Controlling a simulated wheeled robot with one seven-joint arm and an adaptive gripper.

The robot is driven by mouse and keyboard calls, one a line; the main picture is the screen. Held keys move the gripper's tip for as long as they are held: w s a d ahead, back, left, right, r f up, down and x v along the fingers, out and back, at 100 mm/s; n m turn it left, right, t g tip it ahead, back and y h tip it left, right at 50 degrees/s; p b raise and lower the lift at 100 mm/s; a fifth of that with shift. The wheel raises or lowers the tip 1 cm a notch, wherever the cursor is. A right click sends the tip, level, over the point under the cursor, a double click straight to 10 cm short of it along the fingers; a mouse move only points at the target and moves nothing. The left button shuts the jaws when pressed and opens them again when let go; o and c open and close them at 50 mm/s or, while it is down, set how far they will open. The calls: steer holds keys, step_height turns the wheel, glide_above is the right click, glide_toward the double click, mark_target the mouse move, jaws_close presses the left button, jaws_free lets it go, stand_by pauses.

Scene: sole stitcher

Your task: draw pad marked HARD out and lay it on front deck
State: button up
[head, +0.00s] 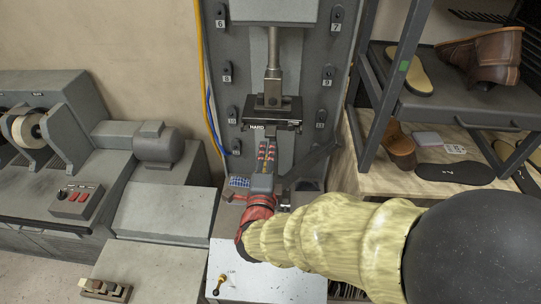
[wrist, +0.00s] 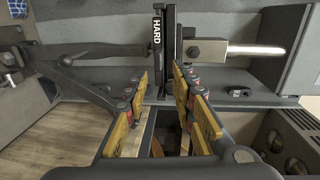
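The pad marked HARD (head: 257,127) is a dark plate with a white label, held under the press ram of the machine. In the wrist view the pad (wrist: 157,40) stands edge-on, its lettering turned sideways. My gripper (head: 268,146) reaches up to the pad's front from below. In the wrist view my gripper (wrist: 161,76) has its two yellow-padded fingers apart, with nothing visibly clamped between them. The pad's near edge lies just beyond the fingertips; I cannot tell whether they touch. A pale deck (head: 285,287) lies at the front, partly hidden by my arm.
Numbered hooks line the machine's back panel (head: 227,70). A rack (head: 440,105) with shoes and soles stands at the right. A grey machine with a red-button box (head: 77,201) stands at the left.

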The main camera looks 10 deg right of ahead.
mark_target(270, 137)
steer(key=b+x, duration=0.1)
steer(key=x, duration=0.5)
steer(key=shift+w+d+f, duration=0.1)
steer(key=shift+w+d, duration=0.05)
steer(key=shift+w, duration=0.2)
steer(key=shift+b+x, duration=0.95)
steer(key=shift+x, duration=0.7)
steer(key=shift+c, duration=0.9)
steer(key=c, duration=0.4)
jaws_close()
steer(key=shift+b, duration=0.3)
